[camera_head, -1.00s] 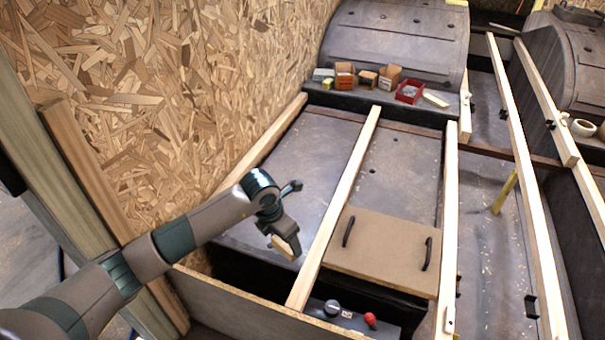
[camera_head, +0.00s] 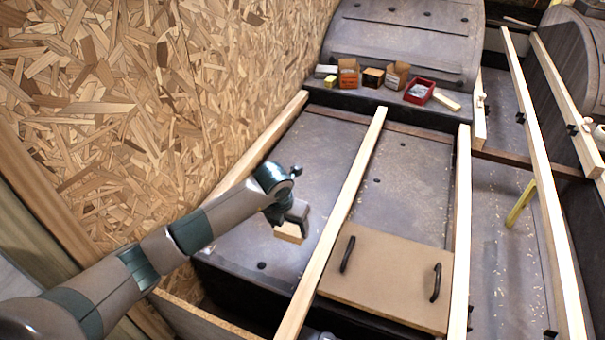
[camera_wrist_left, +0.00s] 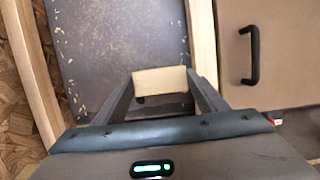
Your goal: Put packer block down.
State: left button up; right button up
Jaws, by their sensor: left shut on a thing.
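The packer block (camera_head: 289,232) is a small pale wooden block. My left gripper (camera_head: 294,218) is shut on it, left of the middle wooden rail (camera_head: 335,220), over the grey metal floor panel (camera_head: 310,165). In the left wrist view the block (camera_wrist_left: 160,80) sits between the two fingertips of the left gripper (camera_wrist_left: 162,88). I cannot tell whether the block touches the panel. My right gripper is not in view.
A brown board with two black handles (camera_head: 385,277) lies right of the middle rail. Small boxes (camera_head: 348,72) and a red tray (camera_head: 419,91) stand on the ledge at the back. A chipboard wall (camera_head: 200,90) rises on the left. The panel beyond the gripper is clear.

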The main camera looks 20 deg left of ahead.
pick_arm(q)
jog(key=shift+w, duration=0.4)
jog(key=shift+r, duration=0.1)
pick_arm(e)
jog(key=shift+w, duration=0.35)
pick_arm(q)
jog(key=shift+s, duration=0.1)
jog(key=shift+a+f, duration=0.35)
jog(key=shift+a, duration=0.15)
jog(key=a+f, duration=0.2)
jog(key=a, duration=0.1)
jog(key=a+f, duration=0.2)
jog(key=a, duration=0.2)
jog(key=a+f+b, duration=0.1)
jog(key=a+f, duration=0.1)
jog(key=a, duration=0.1)
jog(key=shift+s+a+f, duration=0.15)
jog(key=shift+s+a, duration=0.2)
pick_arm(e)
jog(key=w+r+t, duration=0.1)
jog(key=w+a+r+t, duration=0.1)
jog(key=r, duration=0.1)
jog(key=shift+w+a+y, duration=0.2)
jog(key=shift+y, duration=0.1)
